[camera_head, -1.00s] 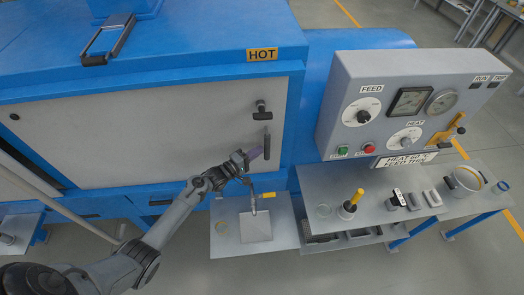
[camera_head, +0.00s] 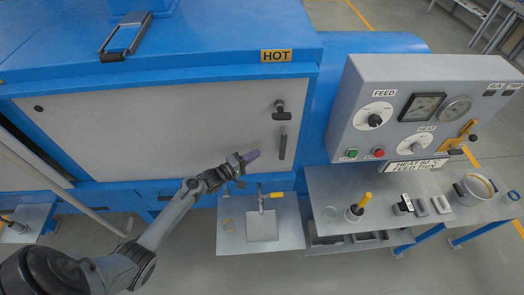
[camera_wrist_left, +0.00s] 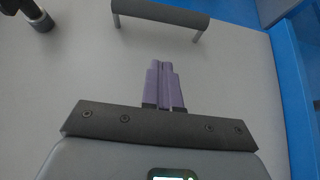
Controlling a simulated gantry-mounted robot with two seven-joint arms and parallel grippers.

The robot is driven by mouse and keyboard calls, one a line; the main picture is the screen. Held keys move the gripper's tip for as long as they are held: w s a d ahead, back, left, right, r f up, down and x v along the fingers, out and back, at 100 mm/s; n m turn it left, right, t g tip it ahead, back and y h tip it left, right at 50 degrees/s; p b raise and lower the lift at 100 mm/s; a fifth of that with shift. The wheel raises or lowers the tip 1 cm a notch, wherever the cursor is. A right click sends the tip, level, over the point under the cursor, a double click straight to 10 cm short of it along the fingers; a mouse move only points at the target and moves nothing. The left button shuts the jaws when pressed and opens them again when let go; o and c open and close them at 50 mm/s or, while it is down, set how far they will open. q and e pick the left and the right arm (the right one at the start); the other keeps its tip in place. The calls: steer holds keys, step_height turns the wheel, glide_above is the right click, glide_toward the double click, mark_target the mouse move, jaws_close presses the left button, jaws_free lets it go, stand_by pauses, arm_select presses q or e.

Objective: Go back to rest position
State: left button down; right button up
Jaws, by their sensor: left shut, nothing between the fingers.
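My left gripper (camera_head: 250,156) is in front of the grey panel door (camera_head: 170,125) of the blue machine. Its purple fingers are together with nothing between them, and they also show in the left wrist view (camera_wrist_left: 164,84). The fingertips are to the left of and below the dark vertical door handle (camera_head: 283,147), apart from it in the picture. The handle shows as a bar (camera_wrist_left: 160,14) beyond the fingertips in the left wrist view. My right gripper is not in view.
A grey control box (camera_head: 425,115) with dials stands at the right. A lower tray (camera_head: 231,236) with a yellow-handled valve (camera_head: 272,195) is below my gripper. A black latch (camera_head: 280,109) is above the handle.

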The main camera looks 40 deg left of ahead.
arm_select(q)
steer(key=s+d+f+p, duration=0.1)
steer(key=s+d+p, duration=0.1)
steer(key=s, duration=0.8)
steer(key=s+d+r+m+g+p, duration=0.3)
steer(key=d+r, duration=0.1)
steer(key=d, duration=0.4)
steer(key=s+d+r+m+g+p, duration=0.2)
steer(key=s+d+r+p, duration=0.1)
steer(key=d, duration=0.6)
steer(key=s+r+m+g+y, duration=0.1)
steer(key=s+r+m+g, duration=0.2)
steer(key=s+m, duration=0.3)
steer(key=s+d+r+m+g+y+p, duration=0.1)
steer(key=s+r+m+g+y, duration=0.1)
steer(key=s+r+m+g, duration=0.2)
steer(key=s+m+g, duration=0.2)
steer(key=s, duration=0.2)
steer(key=shift+d+r+m, duration=0.15)
steer(key=shift+m, duration=0.25)
